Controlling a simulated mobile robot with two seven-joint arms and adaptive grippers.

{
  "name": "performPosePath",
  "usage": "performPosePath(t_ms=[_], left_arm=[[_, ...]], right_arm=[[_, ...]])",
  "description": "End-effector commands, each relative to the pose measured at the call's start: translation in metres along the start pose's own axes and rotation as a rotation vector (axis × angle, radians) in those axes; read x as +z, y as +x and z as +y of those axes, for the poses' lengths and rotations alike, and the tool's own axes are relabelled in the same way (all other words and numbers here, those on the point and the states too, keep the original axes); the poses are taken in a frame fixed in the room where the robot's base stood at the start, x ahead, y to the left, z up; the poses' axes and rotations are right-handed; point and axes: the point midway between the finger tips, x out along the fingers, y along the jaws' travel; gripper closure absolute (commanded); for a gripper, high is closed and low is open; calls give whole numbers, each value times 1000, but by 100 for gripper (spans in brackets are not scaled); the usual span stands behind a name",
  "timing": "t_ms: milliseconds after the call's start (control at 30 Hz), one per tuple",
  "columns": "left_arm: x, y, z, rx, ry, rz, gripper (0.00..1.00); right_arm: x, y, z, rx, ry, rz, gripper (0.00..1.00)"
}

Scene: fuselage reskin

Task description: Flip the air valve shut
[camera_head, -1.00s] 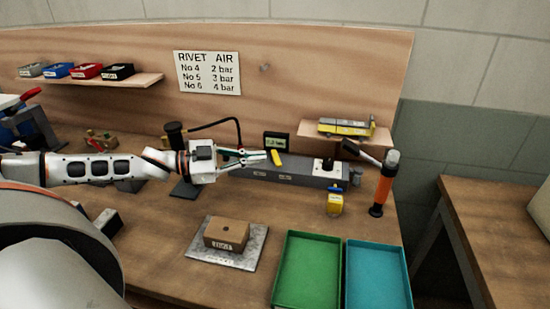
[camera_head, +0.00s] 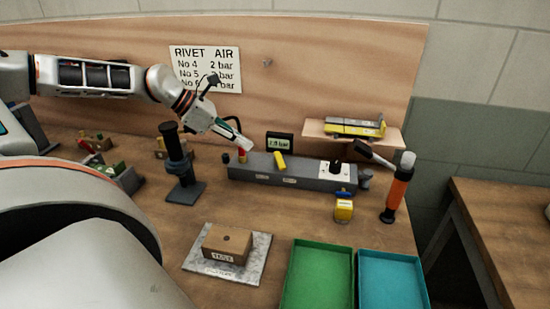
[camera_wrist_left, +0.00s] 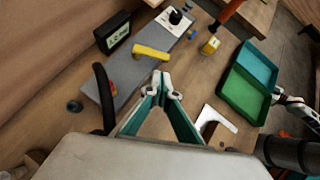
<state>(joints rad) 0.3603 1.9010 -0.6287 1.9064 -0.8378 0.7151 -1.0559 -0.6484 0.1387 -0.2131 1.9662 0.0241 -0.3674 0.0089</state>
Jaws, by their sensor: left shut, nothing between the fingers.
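The air valve's yellow lever (camera_head: 280,160) sits on top of a long grey block (camera_head: 262,176), in front of a small gauge display (camera_head: 280,143). In the left wrist view the lever (camera_wrist_left: 150,52) lies just beyond my fingertips, slanting across the block's edge. My left gripper (camera_head: 247,147) reaches down from the upper left over the block's left part, apart from the lever. It is shut and empty, with its fingertips (camera_wrist_left: 165,88) together. A white and teal gripper, apparently my right one (camera_wrist_left: 297,108), shows at the wrist view's right edge; its jaws are unclear.
A black knob (camera_head: 335,167) on a white plate is at the block's right end. A black hose (camera_wrist_left: 103,98) is close beside my left gripper. An orange-handled tool (camera_head: 396,190) stands to the right. Green (camera_head: 318,272) and teal (camera_head: 390,280) trays lie in front.

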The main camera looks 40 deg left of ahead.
Motion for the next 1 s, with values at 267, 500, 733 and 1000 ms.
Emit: performPosePath(t_ms=[267, 500, 733, 1000], left_arm=[[-5, -7, 6, 26, 98, 29, 100], [-5, -6, 6, 25, 95, 27, 100], [-6, 11, 6, 21, 93, 29, 100], [-8, 45, 7, 22, 91, 29, 100]], right_arm=[[1, 1, 0, 0, 0, -1, 100], [4, 1, 0, -1, -1, -5, 100], [6, 1, 0, -1, -1, -8, 100], [12, 4, -1, -1, -1, -11, 100]])
